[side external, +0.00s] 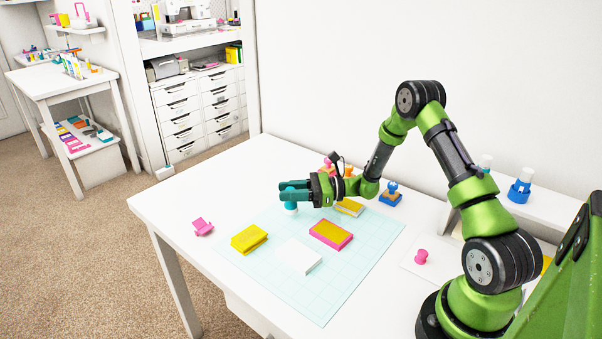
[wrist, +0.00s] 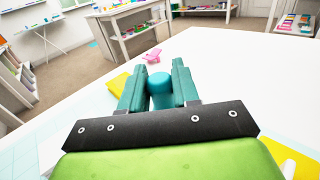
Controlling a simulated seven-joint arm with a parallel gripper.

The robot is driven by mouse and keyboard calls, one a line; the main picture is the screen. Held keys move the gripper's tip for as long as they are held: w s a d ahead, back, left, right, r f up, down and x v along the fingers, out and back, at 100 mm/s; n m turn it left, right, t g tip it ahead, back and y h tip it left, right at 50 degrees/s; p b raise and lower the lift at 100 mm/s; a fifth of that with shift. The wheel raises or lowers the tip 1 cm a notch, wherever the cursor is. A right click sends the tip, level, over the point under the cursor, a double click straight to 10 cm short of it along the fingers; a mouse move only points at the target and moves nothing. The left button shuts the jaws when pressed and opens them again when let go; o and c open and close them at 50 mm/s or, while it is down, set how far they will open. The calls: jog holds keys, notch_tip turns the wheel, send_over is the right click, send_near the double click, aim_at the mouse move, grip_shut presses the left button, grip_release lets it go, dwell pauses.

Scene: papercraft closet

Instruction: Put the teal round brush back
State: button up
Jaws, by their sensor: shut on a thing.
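The teal round brush (side external: 291,206) is held upright above the left back part of the pale cutting mat, with its pale lower end pointing down. Whether it touches the mat is unclear. My gripper (side external: 292,190) is shut on it, with teal fingers on either side of its upper part. In the wrist view the brush's rounded teal top (wrist: 159,84) sits between the two fingers of my gripper (wrist: 157,76). Its lower end is hidden there.
The cutting mat (side external: 258,222) holds a yellow pad (side external: 249,239), a pink-edged yellow pad (side external: 331,235) and a white block (side external: 298,257). A pink clip-like piece (side external: 203,227) lies left. A blue stamp (side external: 390,194) stands behind; a blue-based holder (side external: 520,191) sits on the right shelf.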

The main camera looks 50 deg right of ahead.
jog(key=shift+f, duration=0.85)
jog(key=shift+f, duration=0.15)
jog(key=o, duration=1)
jog(key=shift+o, duration=0.2)
